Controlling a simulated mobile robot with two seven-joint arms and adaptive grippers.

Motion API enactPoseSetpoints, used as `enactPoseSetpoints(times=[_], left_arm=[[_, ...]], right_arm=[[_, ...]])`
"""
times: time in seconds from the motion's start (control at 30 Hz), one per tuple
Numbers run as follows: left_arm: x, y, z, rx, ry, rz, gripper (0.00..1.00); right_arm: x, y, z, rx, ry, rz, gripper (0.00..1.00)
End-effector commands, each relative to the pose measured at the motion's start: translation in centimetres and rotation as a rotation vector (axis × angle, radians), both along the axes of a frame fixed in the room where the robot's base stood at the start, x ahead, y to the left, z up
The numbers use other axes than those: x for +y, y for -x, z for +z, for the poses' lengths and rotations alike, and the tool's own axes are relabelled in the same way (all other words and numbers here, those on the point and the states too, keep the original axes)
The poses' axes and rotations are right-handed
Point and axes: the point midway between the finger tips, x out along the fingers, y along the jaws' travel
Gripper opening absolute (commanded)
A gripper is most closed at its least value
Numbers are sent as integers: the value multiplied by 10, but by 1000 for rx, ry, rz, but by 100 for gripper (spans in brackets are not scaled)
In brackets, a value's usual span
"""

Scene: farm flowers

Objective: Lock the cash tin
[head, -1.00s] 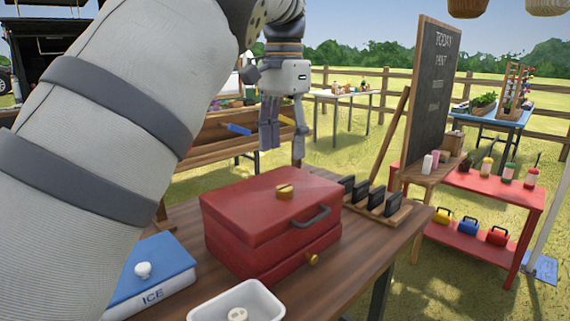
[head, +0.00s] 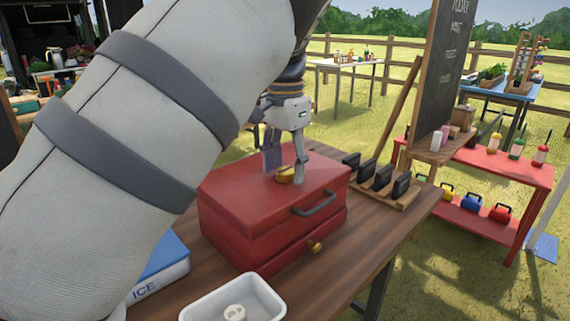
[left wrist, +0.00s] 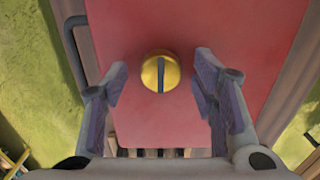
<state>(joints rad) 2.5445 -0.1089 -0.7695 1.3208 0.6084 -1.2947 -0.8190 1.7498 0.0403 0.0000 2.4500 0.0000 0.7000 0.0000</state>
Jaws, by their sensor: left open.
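The red cash tin (head: 240,207) stands on the wooden table with its lid down. A round brass knob with a dark slot (left wrist: 160,72) sits on top of the lid. In the head view the knob (head: 285,176) is partly hidden by my gripper. My left gripper (head: 285,172) points down over the lid, its fingers on either side of the knob. In the left wrist view the fingers (left wrist: 160,88) are open, with gaps between them and the knob. The slot runs along the line between wrist and knob. A second brass knob (head: 315,246) is on the tin's front. My right gripper is not in view.
A dark handle (head: 314,203) sticks out from the tin's front. A white tray (head: 270,303) and a blue ICE box (head: 160,270) stand nearby. A wooden rack with black clips (head: 412,200) is right of the tin. A chalkboard (head: 437,75) stands behind.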

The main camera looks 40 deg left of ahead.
Motion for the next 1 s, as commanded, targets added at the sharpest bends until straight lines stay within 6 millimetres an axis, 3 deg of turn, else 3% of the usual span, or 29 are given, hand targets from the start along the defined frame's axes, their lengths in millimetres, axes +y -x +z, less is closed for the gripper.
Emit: enactPoseSetpoints(times=[0.23,0.4,0.47,0.77,1.0], left_arm=[[0,0,-1,-1,0,0,53],[0,0,-1,-1,0,0,15],[0,0,-1,-1,0,0,4],[0,0,0,-2,1,25,4],[0,0,3,-8,3,155,4]], right_arm=[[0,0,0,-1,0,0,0],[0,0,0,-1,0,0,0],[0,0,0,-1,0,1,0],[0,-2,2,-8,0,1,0],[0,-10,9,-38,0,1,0]])
